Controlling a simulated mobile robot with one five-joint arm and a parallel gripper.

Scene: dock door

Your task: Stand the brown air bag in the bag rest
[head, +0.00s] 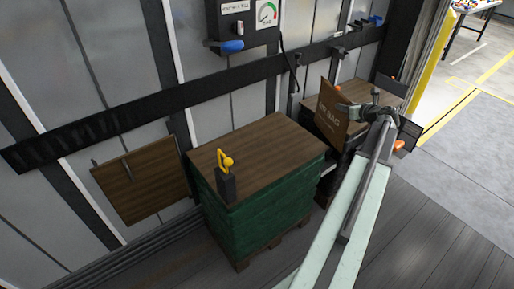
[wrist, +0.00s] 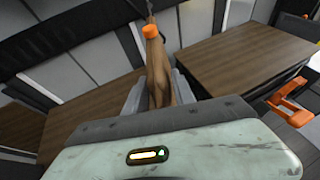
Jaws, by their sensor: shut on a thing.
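The brown air bag (head: 331,116) is in the head view, tilted, with lettering on its face. My gripper (head: 352,112) is shut on it from the right. In the wrist view the bag (wrist: 157,72) is seen nearly edge-on between my grey fingers, with an orange cap (wrist: 150,31) at its top. The bag is in front of the gap between two wood-topped loads; I cannot tell how high it is or whether it touches either. I cannot make out the bag rest for certain; the bag and my arm hide part of the right side.
A green-wrapped load with a brown wooden top (head: 270,145) stands on a pallet at centre. A dark block with a yellow handle (head: 227,163) stands on it. Another wooden top (head: 365,92) is behind the bag. A brown panel (head: 140,180) is at left. Open floor (head: 460,185) lies right.

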